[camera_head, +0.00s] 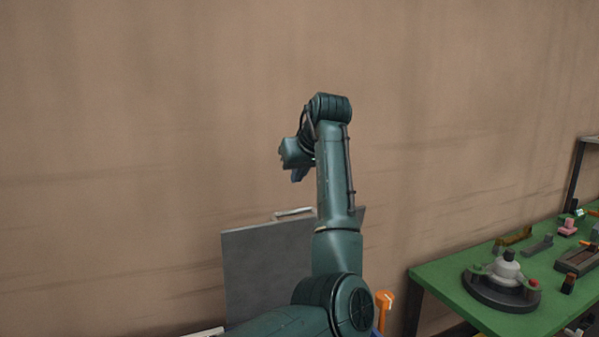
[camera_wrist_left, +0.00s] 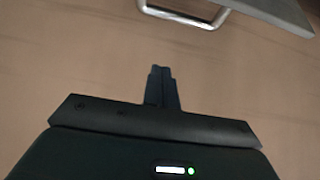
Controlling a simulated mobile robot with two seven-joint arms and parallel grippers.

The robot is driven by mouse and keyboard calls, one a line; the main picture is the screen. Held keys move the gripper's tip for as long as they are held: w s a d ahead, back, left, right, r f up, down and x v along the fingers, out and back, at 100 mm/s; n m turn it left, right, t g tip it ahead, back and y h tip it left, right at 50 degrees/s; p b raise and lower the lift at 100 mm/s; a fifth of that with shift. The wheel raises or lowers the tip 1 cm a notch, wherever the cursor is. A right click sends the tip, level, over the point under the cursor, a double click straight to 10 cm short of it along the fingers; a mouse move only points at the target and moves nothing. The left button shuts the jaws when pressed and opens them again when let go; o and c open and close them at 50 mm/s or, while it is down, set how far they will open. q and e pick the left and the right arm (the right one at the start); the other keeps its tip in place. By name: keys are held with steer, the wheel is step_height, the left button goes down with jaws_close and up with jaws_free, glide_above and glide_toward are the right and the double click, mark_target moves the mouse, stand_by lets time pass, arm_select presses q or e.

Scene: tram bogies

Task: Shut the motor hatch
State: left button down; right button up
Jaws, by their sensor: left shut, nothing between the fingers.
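The motor hatch (camera_head: 262,268) is a flat grey panel standing raised in front of the brown wall, with a pale bar handle (camera_head: 292,213) on its top edge. My left arm hides part of its right side. My left gripper (camera_head: 298,174) is above the handle, apart from it. In the left wrist view, the fingers of my left gripper (camera_wrist_left: 161,72) are together and empty. There the metal handle (camera_wrist_left: 183,14) and an edge of the hatch (camera_wrist_left: 276,10) show at the top, clear of the fingertips. My right gripper is not in view.
A green table (camera_head: 436,281) on the right holds several parts, among them a round dark base with a pale knob (camera_head: 504,270). An orange object (camera_head: 384,300) shows beside my arm, partly hidden. The space left of the hatch looks clear.

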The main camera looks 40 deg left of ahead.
arm_select(q)
steer(key=shift+w+a+f+p, duration=0.1)
steer(key=shift+a+f+p, duration=0.2)
steer(key=shift+f, duration=0.8)
steer(key=shift+w+a+f+p, duration=0.1)
steer(key=shift+f+p, duration=0.25)
steer(key=shift+f, duration=0.75)
steer(key=shift+a+f+p, duration=0.15)
steer(key=shift+f+p, duration=0.2)
steer(key=shift+f, duration=0.75)
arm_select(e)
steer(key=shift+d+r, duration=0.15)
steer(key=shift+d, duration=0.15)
arm_select(q)
steer(key=shift+f, duration=0.1)
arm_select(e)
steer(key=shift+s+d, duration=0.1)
